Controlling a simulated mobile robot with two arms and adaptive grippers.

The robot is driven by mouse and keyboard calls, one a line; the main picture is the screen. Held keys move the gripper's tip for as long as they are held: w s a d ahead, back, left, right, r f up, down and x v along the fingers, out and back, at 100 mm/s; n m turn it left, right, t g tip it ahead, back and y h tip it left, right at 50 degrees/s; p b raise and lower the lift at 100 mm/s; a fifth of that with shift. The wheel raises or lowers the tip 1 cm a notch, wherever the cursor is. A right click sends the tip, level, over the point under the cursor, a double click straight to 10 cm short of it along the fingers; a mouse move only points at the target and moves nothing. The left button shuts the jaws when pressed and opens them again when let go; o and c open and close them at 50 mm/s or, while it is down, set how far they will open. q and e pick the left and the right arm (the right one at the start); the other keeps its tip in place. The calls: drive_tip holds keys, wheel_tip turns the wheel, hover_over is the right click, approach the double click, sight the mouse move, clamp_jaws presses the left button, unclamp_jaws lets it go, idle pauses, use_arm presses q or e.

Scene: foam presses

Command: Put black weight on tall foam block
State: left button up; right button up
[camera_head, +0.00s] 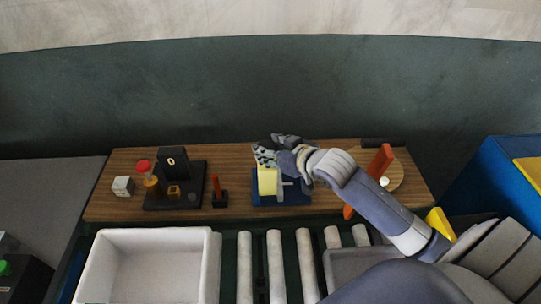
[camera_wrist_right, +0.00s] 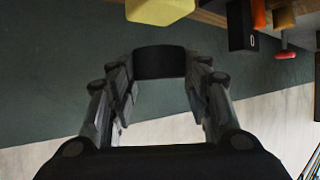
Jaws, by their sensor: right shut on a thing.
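My right gripper (camera_head: 275,148) is at the back edge of the wooden table, just above and behind the tall yellow foam block (camera_head: 267,181). In the right wrist view its fingers (camera_wrist_right: 160,85) are shut on the black weight (camera_wrist_right: 160,62), which sits between the fingertips. The foam block also shows at the top of that view (camera_wrist_right: 160,9), with a visible gap to the weight. The block stands on a blue base (camera_head: 284,199). The weight is not clearly seen in the head view. My left gripper is in neither view.
A black stand with a display (camera_head: 173,161), a white cube (camera_head: 123,186) and an orange upright piece (camera_head: 217,187) are to the left. A white bin (camera_head: 145,230) and rollers (camera_head: 275,262) are in front.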

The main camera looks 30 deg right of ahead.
wheel_tip(320, 180, down, 2)
drive_tip(key=shift+s+f+p, duration=0.1)
drive_tip(key=shift+f+p, duration=0.15)
drive_tip(key=shift+p, duration=0.1)
drive_tip(key=shift+f, duration=0.3)
drive_tip(key=shift+a+f, duration=0.1)
drive_tip(key=o, duration=1.5)
drive_tip(key=shift+f, duration=0.15)
drive_tip(key=shift+b+v, duration=1.2)
drive_tip(key=shift+v, duration=4.95)
